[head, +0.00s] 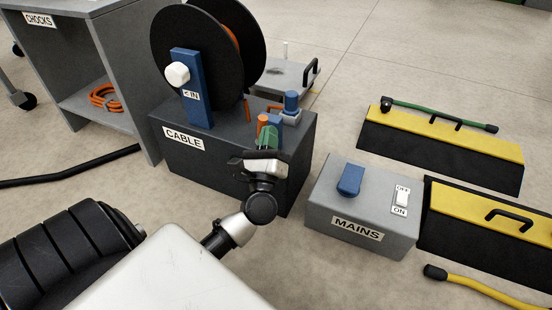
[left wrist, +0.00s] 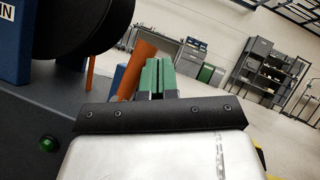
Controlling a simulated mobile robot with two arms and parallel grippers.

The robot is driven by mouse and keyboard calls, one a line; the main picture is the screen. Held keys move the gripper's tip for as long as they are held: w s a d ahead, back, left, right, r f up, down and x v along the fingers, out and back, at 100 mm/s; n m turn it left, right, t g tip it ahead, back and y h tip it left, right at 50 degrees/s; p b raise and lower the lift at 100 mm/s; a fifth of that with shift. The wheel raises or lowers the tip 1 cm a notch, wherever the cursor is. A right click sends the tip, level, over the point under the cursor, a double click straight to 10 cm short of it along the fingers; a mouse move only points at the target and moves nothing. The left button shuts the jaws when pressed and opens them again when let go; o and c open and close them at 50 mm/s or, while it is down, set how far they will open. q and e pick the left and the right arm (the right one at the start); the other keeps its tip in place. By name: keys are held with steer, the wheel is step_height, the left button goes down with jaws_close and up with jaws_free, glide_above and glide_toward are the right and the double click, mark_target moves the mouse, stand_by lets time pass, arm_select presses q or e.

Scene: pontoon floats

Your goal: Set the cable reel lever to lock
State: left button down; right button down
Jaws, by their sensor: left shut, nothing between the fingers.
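The cable reel box (head: 230,165) is dark grey, labelled CABLE, with a black reel (head: 215,55) on a blue post (head: 190,90). A short orange upright handle (head: 263,121), probably the lever, stands on the box's right part; it also shows in the left wrist view (left wrist: 140,66), tilted, with a blue part (left wrist: 117,78) beside it. My left gripper (head: 268,135) has green fingers, shut and empty, at the handle's near side. In the left wrist view the fingertips (left wrist: 158,75) are just right of the handle; I cannot tell whether they touch. The lever's base and any lock mark are hidden.
A blue cylinder fitting (head: 291,103) sits behind the fingers. A grey MAINS box (head: 362,205) with a blue knob and white switch stands to the right. Yellow-black ramps (head: 440,148) lie beyond it. A grey shelf (head: 115,100) stands at left.

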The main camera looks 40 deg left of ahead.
arm_select(q)
steer(key=shift+a+r, duration=0.2)
steer(key=shift+a, duration=0.05)
stand_by(0.3)
steer(key=p+v, duration=0.1)
steer(key=v, duration=0.6)
steer(key=shift+s+f+p, duration=0.2)
steer(key=shift+s+p, duration=0.05)
steer(key=shift+p, duration=0.05)
steer(key=shift+d, duration=0.15)
stand_by(0.3)
